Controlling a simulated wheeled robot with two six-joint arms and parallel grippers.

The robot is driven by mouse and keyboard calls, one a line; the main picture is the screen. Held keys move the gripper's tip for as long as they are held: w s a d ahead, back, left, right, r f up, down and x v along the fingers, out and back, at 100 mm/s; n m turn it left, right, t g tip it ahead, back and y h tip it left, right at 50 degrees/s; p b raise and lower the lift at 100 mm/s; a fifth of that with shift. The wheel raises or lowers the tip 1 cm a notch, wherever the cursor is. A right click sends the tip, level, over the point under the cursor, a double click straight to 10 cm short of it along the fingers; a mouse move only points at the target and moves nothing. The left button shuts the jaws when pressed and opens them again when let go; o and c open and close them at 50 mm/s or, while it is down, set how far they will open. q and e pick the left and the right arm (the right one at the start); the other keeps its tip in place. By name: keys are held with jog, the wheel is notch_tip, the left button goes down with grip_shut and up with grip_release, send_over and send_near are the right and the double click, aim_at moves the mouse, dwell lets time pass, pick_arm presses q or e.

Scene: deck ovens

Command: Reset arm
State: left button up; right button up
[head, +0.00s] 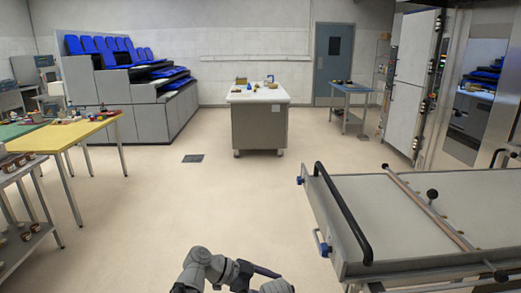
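One of my grey arms shows at the bottom middle of the head view, coming in from the lower left, so I take it as my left arm. Its dark end, which looks like my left gripper (258,271), is over the bare floor. It appears to touch nothing, and I cannot make out whether its fingers are open or shut. A small grey piece shows at the bottom edge just right of it. I cannot make out my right gripper.
A flat oven loader (365,196) with a black handle bar stands close on the right. A yellow table (75,134) and a rack (22,189) are on the left. A white-topped worktable (257,94) stands ahead. The floor (190,200) between is clear.

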pick_arm(q)
jog(key=s+a+f+n+y, duration=0.3)
jog(key=a+f+n+y, duration=0.3)
jog(key=a+n, duration=0.35)
jog(key=s+a+f+n+y, duration=0.2)
jog(key=a+f+n+y, duration=0.35)
jog(key=a+n, duration=0.45)
jog(key=s+d+r+m+y+p, duration=0.2)
jog(key=s+d+r+m+p, duration=0.2)
jog(key=d, duration=0.5)
notch_tip(320, 180, up, 3)
jog(key=s+p, duration=0.2)
jog(key=p, duration=0.1)
jog(key=shift+s+d+g, duration=0.15)
jog(key=shift+d+g, duration=0.25)
jog(key=shift+m, duration=0.25)
